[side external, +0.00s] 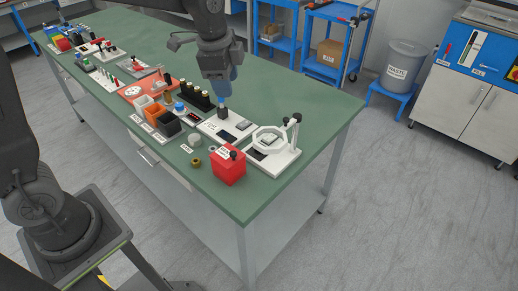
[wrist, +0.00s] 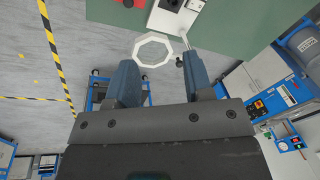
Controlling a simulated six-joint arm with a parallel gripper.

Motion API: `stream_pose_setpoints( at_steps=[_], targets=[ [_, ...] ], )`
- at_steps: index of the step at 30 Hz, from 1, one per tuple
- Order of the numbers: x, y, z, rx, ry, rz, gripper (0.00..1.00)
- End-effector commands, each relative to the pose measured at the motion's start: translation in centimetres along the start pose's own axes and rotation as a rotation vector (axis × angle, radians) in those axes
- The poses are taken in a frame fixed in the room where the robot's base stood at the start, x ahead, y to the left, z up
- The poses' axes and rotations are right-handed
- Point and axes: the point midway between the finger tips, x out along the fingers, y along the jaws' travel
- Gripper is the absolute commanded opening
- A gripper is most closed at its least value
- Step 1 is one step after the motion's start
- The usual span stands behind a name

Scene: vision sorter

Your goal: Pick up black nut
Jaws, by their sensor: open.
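I cannot make out a black nut for sure in either view. A brass-coloured nut-like piece (side external: 196,162) lies near the table's front edge, left of a red box (side external: 229,167). A small pale ring-like piece (side external: 212,148) and a grey round piece (side external: 194,140) lie close by. My gripper (side external: 224,94) is above the white device in the middle of the table, pointing down. In the wrist view my gripper (wrist: 163,72) shows two blue fingers spread apart with nothing between them.
A white octagonal ring stand (side external: 297,148) is right of the red box; its ring also shows in the wrist view (wrist: 136,48). The green table's front right corner (side external: 255,205) is clear.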

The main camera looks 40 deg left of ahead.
Motion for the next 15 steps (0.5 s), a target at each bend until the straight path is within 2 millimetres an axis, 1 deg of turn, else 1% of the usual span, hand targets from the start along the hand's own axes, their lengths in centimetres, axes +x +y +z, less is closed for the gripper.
stream_pose_setpoints(
  at_steps=[1, 3, 6, 9, 12, 15],
  targets=[
    [1.9, -1.1, -0.9, 0.075, -0.017, 0.028, 0.47],
    [4.2, -2.4, -2.0, 0.186, -0.033, 0.06, 0.47],
    [7.4, -3.9, -3.3, 0.331, -0.046, 0.102, 0.47],
    [10.1, -4.9, -4.1, 0.446, -0.054, 0.137, 0.47],
    [12.0, -5.4, -4.6, 0.521, -0.056, 0.16, 0.47],
    [13.0, -5.6, -4.8, 0.562, -0.056, 0.171, 0.47]
  ],
)
